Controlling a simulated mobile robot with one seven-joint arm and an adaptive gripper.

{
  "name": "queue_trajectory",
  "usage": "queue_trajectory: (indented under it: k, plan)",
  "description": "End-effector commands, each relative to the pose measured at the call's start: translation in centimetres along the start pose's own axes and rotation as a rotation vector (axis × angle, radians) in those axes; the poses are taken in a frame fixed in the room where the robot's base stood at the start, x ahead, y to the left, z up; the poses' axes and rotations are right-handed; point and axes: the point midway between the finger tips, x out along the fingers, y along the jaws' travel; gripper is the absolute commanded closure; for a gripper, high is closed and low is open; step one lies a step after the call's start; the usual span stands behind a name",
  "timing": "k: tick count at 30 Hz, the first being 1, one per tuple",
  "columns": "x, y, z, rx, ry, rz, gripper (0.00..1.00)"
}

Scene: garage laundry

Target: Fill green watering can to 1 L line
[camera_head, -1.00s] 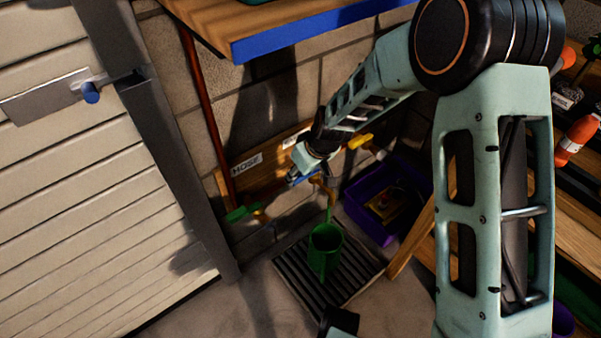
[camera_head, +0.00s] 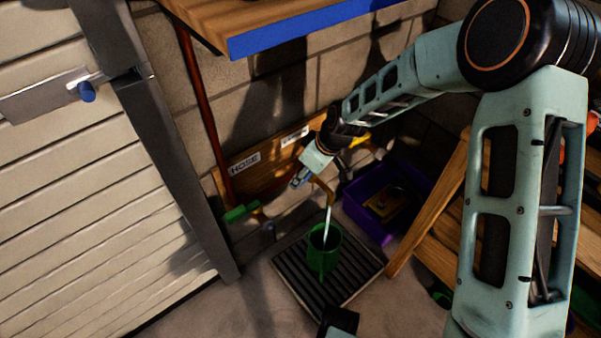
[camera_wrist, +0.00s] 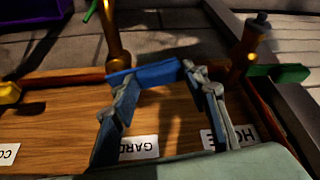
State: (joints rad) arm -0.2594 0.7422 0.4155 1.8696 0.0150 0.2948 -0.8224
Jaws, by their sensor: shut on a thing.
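The green watering can (camera_head: 317,262) stands on a dark slatted grate (camera_head: 352,283) under the middle tap. A pale stream of water (camera_head: 328,220) runs from the brass tap spout (camera_head: 325,190) down into the can. The 1 L line and the water level cannot be made out. My gripper (camera_head: 298,181) is at that tap. In the wrist view my gripper (camera_wrist: 157,80) is shut on the blue tap handle (camera_wrist: 145,73), which lies across between the fingers. The spout (camera_wrist: 116,35) shows just beyond the handle.
A green-handled tap (camera_head: 240,213) is to the left under the HOSE label (camera_head: 245,164); a yellow-handled tap (camera_head: 358,142) is to the right. A purple crate (camera_head: 365,212) stands right of the grate, near a wooden leg (camera_head: 432,210). A blue-edged shelf (camera_head: 310,32) hangs above.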

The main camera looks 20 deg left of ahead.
Motion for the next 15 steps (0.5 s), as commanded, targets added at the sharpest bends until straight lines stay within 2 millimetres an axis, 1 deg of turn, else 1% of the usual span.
queue_trajectory:
  k: [6,15]
  plan:
    - [-0.4,0.3,0.8,-0.12,0.0,-0.053,1.0]
    - [-0.6,0.4,1.3,-0.218,-0.001,-0.092,1.0]
